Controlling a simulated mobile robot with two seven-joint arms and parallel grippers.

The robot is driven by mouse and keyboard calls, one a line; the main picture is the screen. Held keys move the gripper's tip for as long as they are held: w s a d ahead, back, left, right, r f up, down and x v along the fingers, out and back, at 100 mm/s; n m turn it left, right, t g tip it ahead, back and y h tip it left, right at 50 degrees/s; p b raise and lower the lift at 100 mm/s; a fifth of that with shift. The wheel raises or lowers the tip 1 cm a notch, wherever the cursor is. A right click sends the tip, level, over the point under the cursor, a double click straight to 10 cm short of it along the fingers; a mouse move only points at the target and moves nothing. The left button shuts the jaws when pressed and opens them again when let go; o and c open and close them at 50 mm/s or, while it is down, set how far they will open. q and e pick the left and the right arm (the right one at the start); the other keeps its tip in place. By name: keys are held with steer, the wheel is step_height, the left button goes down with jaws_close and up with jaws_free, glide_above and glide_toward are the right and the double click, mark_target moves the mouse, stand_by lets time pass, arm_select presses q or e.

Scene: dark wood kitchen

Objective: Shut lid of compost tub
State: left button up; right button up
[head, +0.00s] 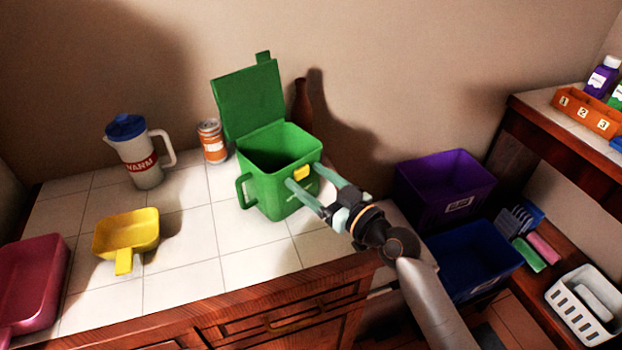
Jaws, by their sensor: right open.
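The green compost tub (267,187) stands upright on the white tiled counter. Its green lid (249,98) is hinged at the back and stands up open, leaning slightly back. The inside looks empty as far as I can see. My right gripper (306,178) is open at the tub's front right, its two teal fingers reaching to the front wall near the latch. I cannot tell whether they touch it. My left gripper is not in view.
A brown bottle (302,104) stands behind the tub, and an orange-white can (212,141) stands to its left. A pitcher (139,155), yellow scoop (127,234) and red pan (32,286) are further left. Purple (443,190) and blue (475,262) bins stand right of the counter.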

steer(key=shift+s+d, duration=0.1)
steer(key=b+v, duration=0.2)
steer(key=v, duration=1)
steer(key=shift+s, duration=0.1)
